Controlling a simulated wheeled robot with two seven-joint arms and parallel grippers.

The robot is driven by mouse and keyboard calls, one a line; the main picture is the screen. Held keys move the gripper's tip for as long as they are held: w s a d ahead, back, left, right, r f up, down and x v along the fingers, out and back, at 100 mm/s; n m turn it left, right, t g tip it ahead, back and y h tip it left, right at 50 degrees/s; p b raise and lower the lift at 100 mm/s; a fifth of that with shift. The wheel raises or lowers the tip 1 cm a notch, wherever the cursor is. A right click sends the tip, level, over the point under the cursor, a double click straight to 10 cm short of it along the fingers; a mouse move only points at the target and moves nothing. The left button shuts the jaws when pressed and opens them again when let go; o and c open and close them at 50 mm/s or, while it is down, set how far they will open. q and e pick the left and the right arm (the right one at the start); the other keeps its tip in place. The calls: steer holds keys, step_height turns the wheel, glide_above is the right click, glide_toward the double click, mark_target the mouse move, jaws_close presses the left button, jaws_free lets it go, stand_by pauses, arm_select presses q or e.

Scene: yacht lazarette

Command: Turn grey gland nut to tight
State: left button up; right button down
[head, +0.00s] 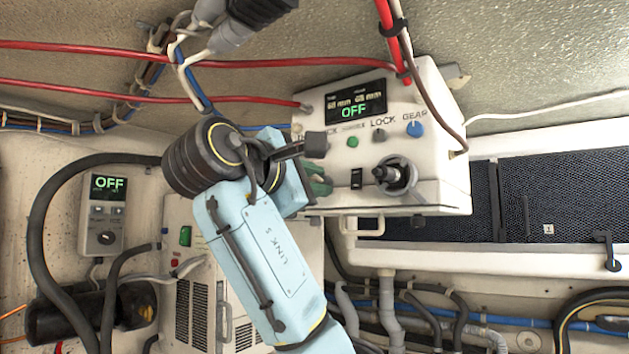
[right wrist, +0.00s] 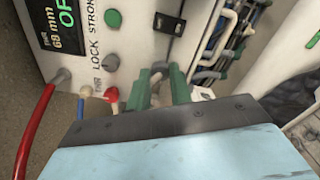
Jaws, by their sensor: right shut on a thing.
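My right gripper (head: 318,183) reaches the lower left side of the white control box (head: 440,110) in the head view; my own pale blue arm hides much of that side. In the right wrist view its two green fingers (right wrist: 160,88) are shut on a small grey part at the box's edge, which looks like the grey gland nut (right wrist: 159,66). The fingers cover most of it, and I cannot tell how tight it is. The nut is hidden in the head view. My left gripper is not in view.
The box front carries an OFF display (head: 355,101), a blue knob (head: 415,130), a black switch (head: 356,179) and a thick grey fitting (head: 395,174). Hoses and pipes run below the box.

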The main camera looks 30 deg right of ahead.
steer(key=shift+m, duration=0.3)
steer(key=m+b, duration=0.1)
steer(key=m, duration=1.8)
steer(key=shift+f+b, duration=0.1)
steer(key=shift+b, duration=0.3)
steer(key=shift+m, duration=0.3)
steer(key=c, duration=1.3)
jaws_free()
steer(key=shift+o, duration=0.2)
steer(key=b+v, duration=0.1)
steer(key=v, duration=1.2)
steer(key=shift+a, duration=0.25)
